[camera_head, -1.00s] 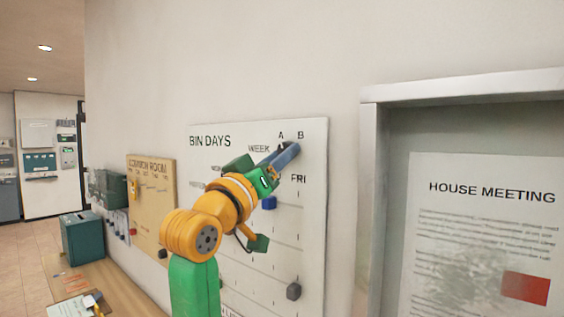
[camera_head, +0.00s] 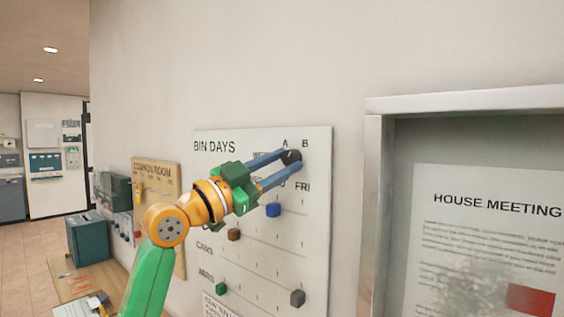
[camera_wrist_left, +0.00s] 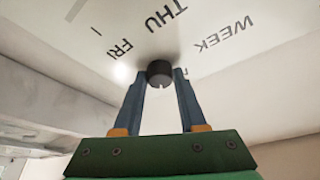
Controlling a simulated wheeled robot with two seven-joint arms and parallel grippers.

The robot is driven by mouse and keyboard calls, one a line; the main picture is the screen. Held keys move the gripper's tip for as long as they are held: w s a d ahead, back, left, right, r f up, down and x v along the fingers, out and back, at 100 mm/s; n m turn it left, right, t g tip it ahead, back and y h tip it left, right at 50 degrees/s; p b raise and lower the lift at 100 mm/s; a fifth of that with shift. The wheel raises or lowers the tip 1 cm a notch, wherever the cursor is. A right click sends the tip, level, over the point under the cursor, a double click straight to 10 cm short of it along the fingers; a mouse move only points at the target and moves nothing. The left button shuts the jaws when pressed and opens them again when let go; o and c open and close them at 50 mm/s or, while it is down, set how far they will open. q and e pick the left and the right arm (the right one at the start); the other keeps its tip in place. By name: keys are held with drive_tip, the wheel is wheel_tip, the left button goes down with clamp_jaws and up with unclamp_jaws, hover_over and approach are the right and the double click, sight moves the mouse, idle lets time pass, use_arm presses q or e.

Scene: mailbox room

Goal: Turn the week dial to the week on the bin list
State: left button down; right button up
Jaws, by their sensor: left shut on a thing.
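The week dial is a small dark round knob (camera_head: 291,157) on the white BIN DAYS board (camera_head: 215,165), just below the letters A and B. My left gripper (camera_head: 295,158) reaches it from the left, with its two blue fingers on either side, shut on it. The left wrist view shows the dark knob (camera_wrist_left: 160,72) between the fingertips (camera_wrist_left: 160,77). A small notch shows at its near edge, but I cannot tell which letter the dial points to. The fingers partly cover the WEEK label. I cannot make out a bin list. My right gripper is not in view.
A framed HOUSE MEETING notice (camera_head: 480,230) juts out at right. A COMMON ROOM board (camera_head: 150,172) and a teal box (camera_head: 87,240) are at left.

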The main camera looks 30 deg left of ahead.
use_arm(q)
drive_tip(key=shift+a+r+m+h, duration=0.1)
drive_tip(key=shift+r+m+h, duration=0.15)
drive_tip(key=shift+m, duration=0.95)
drive_tip(key=shift+c, duration=2.4)
unclamp_jaws()
drive_tip(key=shift+g, duration=0.3)
drive_tip(key=shift+s+f, duration=0.1)
